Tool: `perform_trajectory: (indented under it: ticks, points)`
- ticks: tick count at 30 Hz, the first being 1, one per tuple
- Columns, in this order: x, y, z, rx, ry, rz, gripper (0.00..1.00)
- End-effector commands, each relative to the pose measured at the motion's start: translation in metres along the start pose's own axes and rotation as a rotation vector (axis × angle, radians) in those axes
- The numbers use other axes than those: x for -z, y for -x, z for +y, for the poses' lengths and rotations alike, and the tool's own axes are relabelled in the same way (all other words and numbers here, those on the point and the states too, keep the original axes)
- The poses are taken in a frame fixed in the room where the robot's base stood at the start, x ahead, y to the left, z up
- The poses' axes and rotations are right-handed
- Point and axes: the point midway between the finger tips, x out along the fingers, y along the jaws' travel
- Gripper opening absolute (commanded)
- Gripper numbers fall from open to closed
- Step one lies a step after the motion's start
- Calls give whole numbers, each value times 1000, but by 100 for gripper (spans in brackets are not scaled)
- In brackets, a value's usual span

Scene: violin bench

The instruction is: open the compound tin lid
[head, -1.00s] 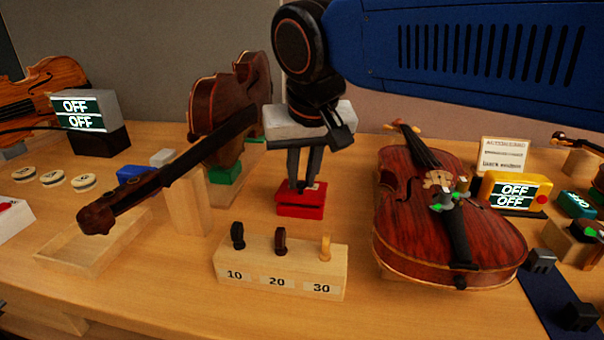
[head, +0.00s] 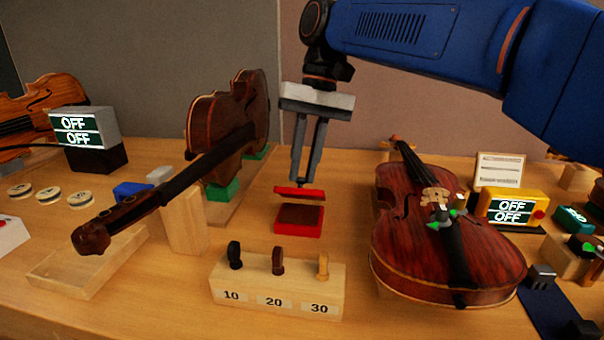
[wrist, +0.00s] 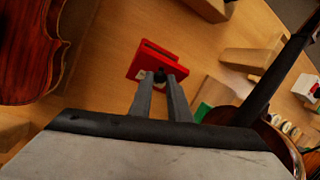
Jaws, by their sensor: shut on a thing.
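The compound tin (head: 299,221) is a small red box on the bench, open at the top with a dark brown inside. Its red lid (head: 299,193) is a thin plate held above the tin and tilted slightly. My gripper (head: 298,183) is shut on the lid from above, and a gap shows between lid and tin. In the wrist view the fingertips (wrist: 160,76) meet at the red lid (wrist: 147,64), which hides much of the tin.
A wooden block (head: 277,285) marked 10, 20, 30 with several pegs stands in front of the tin. A red-brown violin (head: 405,245) lies to the right. Another violin (head: 200,150) on a stand is to the left, its neck reaching forward over a wooden tray (head: 75,285).

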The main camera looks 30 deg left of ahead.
Motion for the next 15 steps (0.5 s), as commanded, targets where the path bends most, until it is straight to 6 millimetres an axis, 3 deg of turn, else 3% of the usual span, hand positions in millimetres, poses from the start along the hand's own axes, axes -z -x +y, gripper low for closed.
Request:
perform_trajectory:
  ticks: [15]
  points:
    - [11, 5, 3, 64, -27, -168, 0]
